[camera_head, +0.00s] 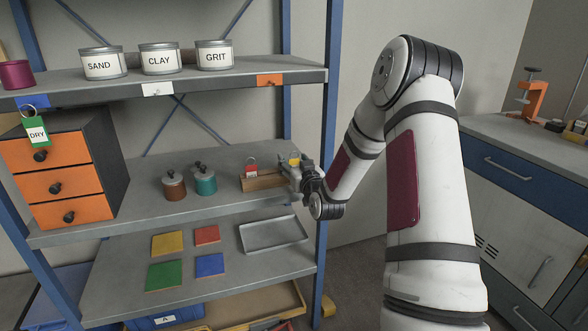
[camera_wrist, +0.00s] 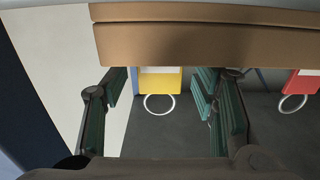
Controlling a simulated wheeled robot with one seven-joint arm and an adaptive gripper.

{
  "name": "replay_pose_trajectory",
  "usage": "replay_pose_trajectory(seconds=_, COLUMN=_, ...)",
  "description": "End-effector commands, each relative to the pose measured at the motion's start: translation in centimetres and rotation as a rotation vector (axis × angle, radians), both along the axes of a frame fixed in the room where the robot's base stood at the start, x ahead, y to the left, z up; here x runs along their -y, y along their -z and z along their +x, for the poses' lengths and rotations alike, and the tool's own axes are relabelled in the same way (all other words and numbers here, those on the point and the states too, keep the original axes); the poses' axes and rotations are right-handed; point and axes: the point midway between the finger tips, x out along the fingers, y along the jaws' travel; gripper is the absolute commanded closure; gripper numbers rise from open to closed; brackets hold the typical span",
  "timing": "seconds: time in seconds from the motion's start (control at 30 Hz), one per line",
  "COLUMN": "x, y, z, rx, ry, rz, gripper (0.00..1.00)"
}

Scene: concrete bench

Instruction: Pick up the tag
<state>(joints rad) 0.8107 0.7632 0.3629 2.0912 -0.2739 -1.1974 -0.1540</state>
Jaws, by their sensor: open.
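Several tags are in view. A yellow tag (camera_head: 294,160) with a metal ring and a red tag (camera_head: 252,171) stand at a wooden holder (camera_head: 262,183) on the middle shelf. A green tag marked DRY (camera_head: 36,133) hangs at the orange-fronted drawers. My gripper (camera_head: 291,172) is at the right end of the holder, by the yellow tag. In the wrist view, the open fingers (camera_wrist: 162,92) lie to either side of the yellow tag (camera_wrist: 160,80), which shows between them. The red tag (camera_wrist: 302,82) is outside the right finger. The tags' lower parts are hidden by the holder.
A brown jar (camera_head: 174,187) and a teal jar (camera_head: 205,182) stand left of the holder. The blue shelf post (camera_head: 329,130) is close to my wrist. Labelled tins stand on the upper shelf (camera_head: 200,80). Coloured squares and a grey tray (camera_head: 273,234) lie below.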

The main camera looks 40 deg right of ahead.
Motion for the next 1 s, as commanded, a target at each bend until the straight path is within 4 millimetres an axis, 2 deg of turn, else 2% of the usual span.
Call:
replay_pose_trajectory(seconds=0.13, x=0.0, y=0.0, z=0.0, rx=0.000, ry=0.000, rz=0.000, gripper=0.47)
replay_pose_trajectory(seconds=0.3, x=0.0, y=0.0, z=0.0, rx=0.000, ry=0.000, rz=0.000, gripper=0.84)
replay_pose_trajectory(seconds=0.73, x=0.0, y=-0.3, z=0.0, rx=0.000, ry=0.000, rz=-0.001, gripper=0.85)
replay_pose_trajectory(seconds=0.87, x=0.0, y=-1.2, z=0.0, rx=-0.001, ry=-0.001, rz=-0.002, gripper=0.85)
replay_pose_trajectory(seconds=1.0, x=0.0, y=-3.1, z=0.0, rx=0.002, ry=0.000, rz=-0.003, gripper=0.85)
